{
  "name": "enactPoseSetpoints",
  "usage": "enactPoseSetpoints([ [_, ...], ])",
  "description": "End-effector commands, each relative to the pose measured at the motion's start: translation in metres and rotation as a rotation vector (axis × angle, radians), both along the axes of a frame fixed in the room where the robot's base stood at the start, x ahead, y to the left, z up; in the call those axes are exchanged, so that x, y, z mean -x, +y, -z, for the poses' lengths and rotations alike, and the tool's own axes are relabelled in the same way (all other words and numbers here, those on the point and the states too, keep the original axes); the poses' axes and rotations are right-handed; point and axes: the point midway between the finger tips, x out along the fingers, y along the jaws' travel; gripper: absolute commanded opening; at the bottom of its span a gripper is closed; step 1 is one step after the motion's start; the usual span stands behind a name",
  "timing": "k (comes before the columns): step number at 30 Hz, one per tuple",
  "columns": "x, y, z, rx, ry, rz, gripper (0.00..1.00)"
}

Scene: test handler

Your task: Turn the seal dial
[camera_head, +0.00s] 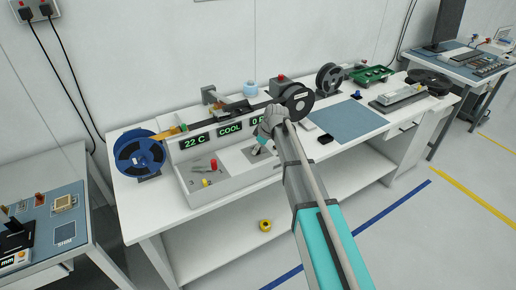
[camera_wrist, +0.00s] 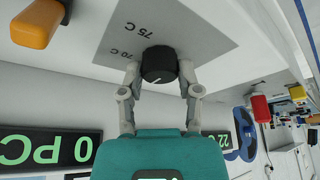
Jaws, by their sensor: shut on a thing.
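The seal dial (camera_wrist: 159,66) is a black round knob with a short white mark, in the wrist view. It sits on a grey plate (camera_wrist: 185,28) printed "70 C" and "75 C". My gripper (camera_wrist: 158,72) is shut on the dial, one finger on each side. In the head view my gripper (camera_head: 261,148) is over the grey plate on the machine's front panel, and the dial itself is hard to make out there. The white mark is short, and I cannot tell exactly which value it points at.
The machine's displays (camera_head: 230,128) read "22 C", "COOL" and a partly hidden "0 P". A red knob (camera_head: 213,165) stands left of my gripper. An orange handle (camera_wrist: 35,24) is near the dial's plate. A blue reel (camera_head: 139,154) is at the bench's left end.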

Motion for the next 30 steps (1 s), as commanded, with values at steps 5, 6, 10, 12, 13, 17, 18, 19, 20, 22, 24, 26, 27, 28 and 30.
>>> enactPoseSetpoints([
  [5,-0.0023,-0.0032,0.0003,0.007,-0.004,-0.021,0.0],
  [6,-0.0023,-0.0033,0.0004,0.007,-0.003,-0.024,0.0],
  [10,-0.0024,-0.0034,0.0003,0.007,-0.004,-0.025,0.0],
  [12,-0.0025,-0.0034,0.0003,0.008,-0.005,-0.024,0.0],
  [13,-0.0025,-0.0034,0.0003,0.008,-0.005,-0.024,0.0],
  [17,-0.0027,-0.0034,0.0002,0.007,-0.005,-0.023,0.56],
  [18,-0.0026,-0.0033,0.0002,0.007,-0.005,-0.023,0.63],
  [19,-0.0025,-0.003,0.0002,0.007,-0.005,-0.023,0.69],
  [20,-0.0024,-0.0028,0.0001,0.005,-0.004,-0.024,0.74],
  [22,-0.0019,-0.0023,0.0001,0.005,-0.003,-0.024,0.79],
  [24,-0.0016,-0.0017,0.0001,0.004,-0.003,-0.024,0.79],
  [26,-0.0014,-0.0015,0.0001,0.004,-0.003,-0.024,0.79],
  [27,-0.0013,-0.0014,0.0001,0.004,-0.003,-0.024,0.79],
  [28,-0.0012,-0.0012,0.0001,0.003,-0.002,-0.025,0.79],
  [30,-0.0011,-0.0011,0.0001,0.003,-0.002,-0.025,0.79],
])
